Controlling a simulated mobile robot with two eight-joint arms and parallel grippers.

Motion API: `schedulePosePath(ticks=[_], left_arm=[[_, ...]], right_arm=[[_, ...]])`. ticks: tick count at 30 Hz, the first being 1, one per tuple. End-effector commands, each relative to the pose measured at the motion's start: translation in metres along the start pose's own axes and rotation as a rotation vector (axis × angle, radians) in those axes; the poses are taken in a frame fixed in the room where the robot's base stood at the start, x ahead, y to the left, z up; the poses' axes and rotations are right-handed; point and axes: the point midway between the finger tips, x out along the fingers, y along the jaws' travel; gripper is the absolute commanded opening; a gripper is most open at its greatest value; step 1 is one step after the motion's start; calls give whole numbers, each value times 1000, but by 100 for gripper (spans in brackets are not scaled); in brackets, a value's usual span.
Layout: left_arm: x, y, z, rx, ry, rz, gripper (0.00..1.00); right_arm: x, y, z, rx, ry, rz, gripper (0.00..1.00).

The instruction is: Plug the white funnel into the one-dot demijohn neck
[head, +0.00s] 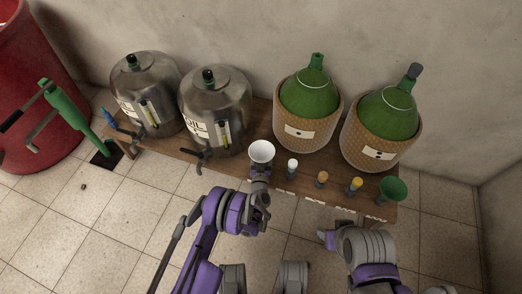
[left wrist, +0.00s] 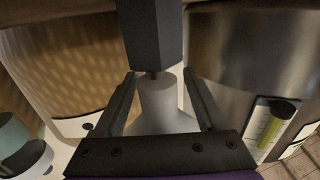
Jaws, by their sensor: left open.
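The white funnel (head: 262,152) stands upright, wide mouth up, at the bench's front edge. In the left wrist view its pale spout (left wrist: 158,100) sits at a dark post (left wrist: 150,38). My left gripper (head: 260,173) is open, with its fingers (left wrist: 160,76) on either side of the spout; small gaps show. The one-dot demijohn (head: 309,95) is the left green bottle in a wicker basket. Its label (head: 297,131) seems to carry one dot, and its green neck (head: 317,60) shows no dark stopper. My right gripper (head: 327,238) is low at the front; its jaws are unclear.
Two steel drums (head: 215,108) with taps stand left. Several small stoppers (head: 322,180) and a green funnel (head: 392,188) line the bench (head: 232,167) front. The wall is close behind.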

Motion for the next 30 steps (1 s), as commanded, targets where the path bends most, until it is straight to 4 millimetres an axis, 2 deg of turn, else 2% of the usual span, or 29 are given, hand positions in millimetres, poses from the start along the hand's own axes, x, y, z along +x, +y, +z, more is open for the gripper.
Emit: schedulePosePath(ticks=[2,12,15,25,30], left_arm=[[0,0,0,0,0,0,74],[0,0,0,0,0,0,14],[0,0,0,0,0,0,0],[0,0,-3,0,0,0,0],[0,0,-27,0,0,0,0]], right_arm=[[0,0,0,0,0,0,50],[0,0,0,0,0,0,50],[0,0,0,0,0,0,50],[0,0,0,0,0,0,50],[-6,0,-1,0,-1,0,50]])
